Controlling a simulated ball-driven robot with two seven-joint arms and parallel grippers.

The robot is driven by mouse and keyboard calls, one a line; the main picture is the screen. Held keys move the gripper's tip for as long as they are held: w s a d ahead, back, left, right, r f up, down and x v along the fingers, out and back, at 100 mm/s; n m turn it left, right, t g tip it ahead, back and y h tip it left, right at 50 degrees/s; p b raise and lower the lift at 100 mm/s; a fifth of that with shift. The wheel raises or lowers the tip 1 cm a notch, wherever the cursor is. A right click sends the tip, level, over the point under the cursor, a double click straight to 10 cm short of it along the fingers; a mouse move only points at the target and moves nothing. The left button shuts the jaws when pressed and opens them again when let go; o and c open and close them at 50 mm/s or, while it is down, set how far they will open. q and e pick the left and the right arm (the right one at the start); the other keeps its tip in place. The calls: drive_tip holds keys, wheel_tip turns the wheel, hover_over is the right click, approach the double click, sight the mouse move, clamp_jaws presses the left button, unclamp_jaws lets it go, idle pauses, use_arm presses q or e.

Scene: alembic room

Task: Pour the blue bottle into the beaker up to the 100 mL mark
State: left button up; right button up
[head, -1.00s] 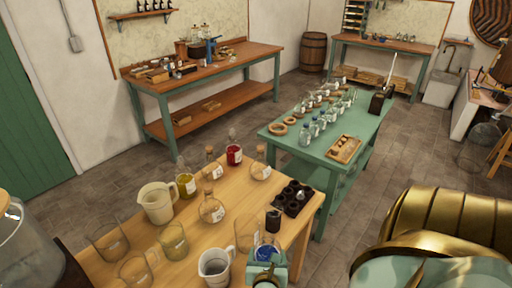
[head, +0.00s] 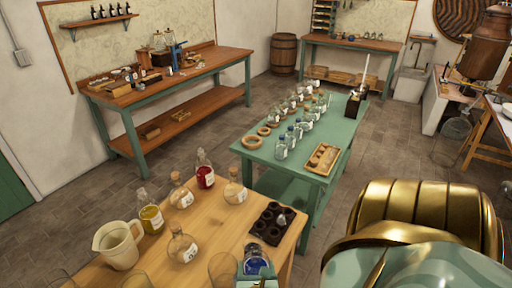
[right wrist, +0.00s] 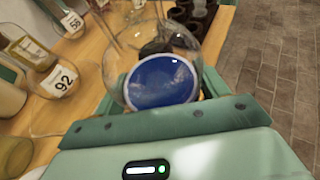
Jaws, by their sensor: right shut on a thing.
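My right gripper (head: 256,276) is at the bottom of the head view, by the near edge of the wooden table. It is shut on the blue bottle (head: 257,264), a clear glass vessel with deep blue liquid. In the right wrist view the bottle (right wrist: 162,82) is between the jaws, and its blue liquid shows as a wide oval. A clear, empty-looking glass beaker (head: 221,270) stands just left of the gripper, cut off by the frame's bottom. I cannot read its marks. My left gripper is not in view.
On the wooden table (head: 222,229) stand a cream pitcher (head: 119,245), a yellow bottle (head: 150,216), a red bottle (head: 204,171), several corked flasks and a dark holder (head: 272,223). A green table (head: 300,181) with small bottles stands behind. Stone floor lies open at right.

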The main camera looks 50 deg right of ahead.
sight(261, 262)
drive_tip(key=shift+d+r+n, duration=0.1)
drive_tip(key=shift+d+n, duration=0.05)
drive_tip(key=shift+n, duration=0.15)
drive_tip(key=shift+s+d+n+g+h, duration=0.2)
drive_tip(key=shift+n+g+h, duration=0.1)
drive_tip(key=shift+n, duration=0.1)
drive_tip(key=shift+s+d+n+g+h, duration=0.2)
drive_tip(key=shift+n+g+h, duration=0.1)
drive_tip(key=shift+n, duration=0.25)
drive_tip(key=shift+s+d+n+g+h, duration=0.1)
drive_tip(key=shift+s+n+g+h, duration=0.15)
drive_tip(key=shift+n, duration=0.3)
drive_tip(key=shift+r+n+g+h, duration=0.15)
drive_tip(key=shift+n+g+h, duration=0.3)
drive_tip(key=shift+n, duration=0.55)
drive_tip(key=n, duration=0.1)
drive_tip(key=r+n+h+b, duration=0.1)
drive_tip(key=r+n+h, duration=0.1)
drive_tip(key=shift+w+a+g, duration=0.25)
drive_tip(key=shift+g, duration=0.05)
drive_tip(key=shift+r+n+p, duration=0.4)
drive_tip(key=shift+r+n, duration=0.05)
drive_tip(key=shift+n, duration=0.05)
drive_tip(key=shift+r+n+h+p, duration=0.25)
drive_tip(key=shift+n+h+p, duration=0.05)
drive_tip(key=shift+n+p, duration=0.1)
drive_tip(key=shift+f, duration=0.2)
